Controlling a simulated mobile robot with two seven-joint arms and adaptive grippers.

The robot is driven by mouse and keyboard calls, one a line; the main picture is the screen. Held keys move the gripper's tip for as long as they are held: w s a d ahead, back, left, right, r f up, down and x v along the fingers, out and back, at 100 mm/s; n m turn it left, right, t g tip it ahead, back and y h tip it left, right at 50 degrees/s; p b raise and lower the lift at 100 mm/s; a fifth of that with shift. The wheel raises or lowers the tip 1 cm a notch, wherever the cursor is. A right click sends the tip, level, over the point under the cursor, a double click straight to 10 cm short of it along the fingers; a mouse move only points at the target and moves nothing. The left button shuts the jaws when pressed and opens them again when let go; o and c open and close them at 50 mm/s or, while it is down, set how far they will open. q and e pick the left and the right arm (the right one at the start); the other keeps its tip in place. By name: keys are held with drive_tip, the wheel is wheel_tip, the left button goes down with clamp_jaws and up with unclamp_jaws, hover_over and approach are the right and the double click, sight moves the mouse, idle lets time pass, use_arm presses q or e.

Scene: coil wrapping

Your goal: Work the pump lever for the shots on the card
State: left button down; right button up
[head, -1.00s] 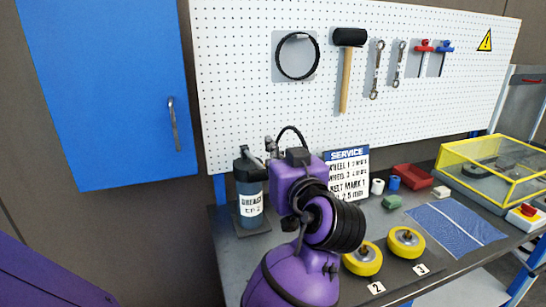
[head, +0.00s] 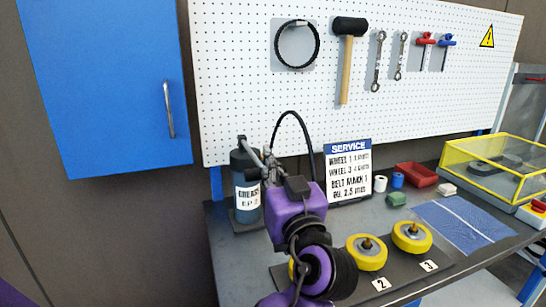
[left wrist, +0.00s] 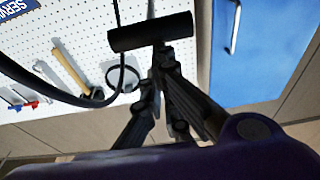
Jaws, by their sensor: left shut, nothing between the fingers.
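The grease pump (head: 247,192), a dark canister with a white grease label, stands at the back left of the bench. My left gripper (head: 262,163) is at its top right, shut and empty. In the left wrist view the fingers (left wrist: 160,80) reach a black cylindrical bar that looks like the lever grip (left wrist: 150,32); I cannot tell if they touch. The service card (head: 348,170) stands behind my arm; its wheel 3 line seems to read 4, other figures are blurred. Yellow wheels 2 (head: 366,252) and 3 (head: 412,237) lie flat. Wheel 1 is mostly hidden by my arm. My right gripper is out of view.
A black hose (head: 296,118) arches up beside the card. A red tray (head: 416,175), small blocks and a blue mat (head: 465,222) lie to the right. A yellow-framed clear box (head: 500,160) stands at the right. A pegboard with tools is behind.

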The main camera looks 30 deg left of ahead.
use_arm(q)
drive_tip(key=shift+w+f, duration=0.25)
drive_tip(key=shift+f, duration=0.2)
drive_tip(key=shift+w+f, duration=0.2)
drive_tip(key=shift+f, duration=0.25)
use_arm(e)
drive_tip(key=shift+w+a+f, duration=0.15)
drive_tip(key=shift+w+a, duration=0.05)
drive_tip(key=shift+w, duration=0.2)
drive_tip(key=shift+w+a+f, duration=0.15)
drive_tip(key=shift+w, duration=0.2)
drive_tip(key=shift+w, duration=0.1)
